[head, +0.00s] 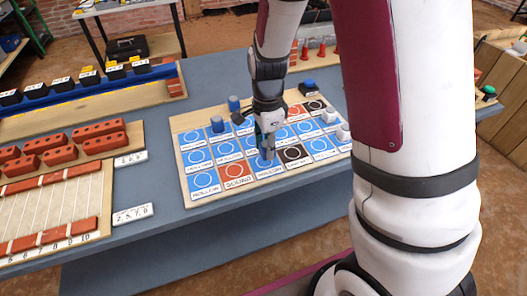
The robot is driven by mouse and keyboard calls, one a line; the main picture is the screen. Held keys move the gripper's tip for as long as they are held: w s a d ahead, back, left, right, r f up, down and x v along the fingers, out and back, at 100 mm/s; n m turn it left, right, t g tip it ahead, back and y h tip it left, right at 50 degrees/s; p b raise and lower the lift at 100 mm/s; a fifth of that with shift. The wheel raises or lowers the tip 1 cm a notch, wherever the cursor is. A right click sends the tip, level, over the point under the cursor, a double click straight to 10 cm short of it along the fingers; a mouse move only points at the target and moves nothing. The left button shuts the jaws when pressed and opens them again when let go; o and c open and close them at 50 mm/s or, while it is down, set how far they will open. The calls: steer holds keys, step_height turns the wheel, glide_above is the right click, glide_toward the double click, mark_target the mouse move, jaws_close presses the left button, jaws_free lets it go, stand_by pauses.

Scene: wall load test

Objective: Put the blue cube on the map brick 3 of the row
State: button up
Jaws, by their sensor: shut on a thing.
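My gripper (266,152) points down over the map board (184,123), a wooden board with rows of printed brick tiles. It is shut on a small blue piece, apparently the blue cube (266,161), mostly hidden by the fingers. The piece is at the third tile from the left in the front row, a blue HOLLOW tile (269,174). I cannot tell whether it touches the tile. The front row's first tile (205,187) is blue HOLLOW, its second (237,175) red SOUND, its fourth (294,153) black.
A blue-topped piece (308,86) is behind. Red bricks (98,132) and white number cards (133,214) lie left. The grey table (160,185) is bare between.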

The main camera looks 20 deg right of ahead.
mark_target(264, 153)
steer(key=shift+w+a, duration=0.15)
steer(key=shift+w, duration=0.35)
steer(key=shift+w+f, duration=0.1)
steer(key=shift+f, duration=1.75)
steer(key=shift+f+b, duration=0.15)
steer(key=shift+b, duration=0.15)
steer(key=o, duration=1.2)
step_height(264, 153, up, 13)
steer(key=shift+f+p, duration=0.15)
steer(key=shift+p, duration=0.7)
steer(key=s+r+n+t, duration=0.1)
steer(key=s+r+n, duration=0.3)
steer(key=s+n, duration=0.2)
steer(key=s+r+n+t, duration=0.1)
steer(key=s+r+n, duration=0.4)
steer(key=s, duration=0.6)
steer(key=s+r+n+t, duration=0.1)
steer(key=s+r+n, duration=0.3)
steer(key=s+n, duration=0.3)
steer(key=shift+s+r, duration=0.35)
steer(key=shift+s, duration=0.3)
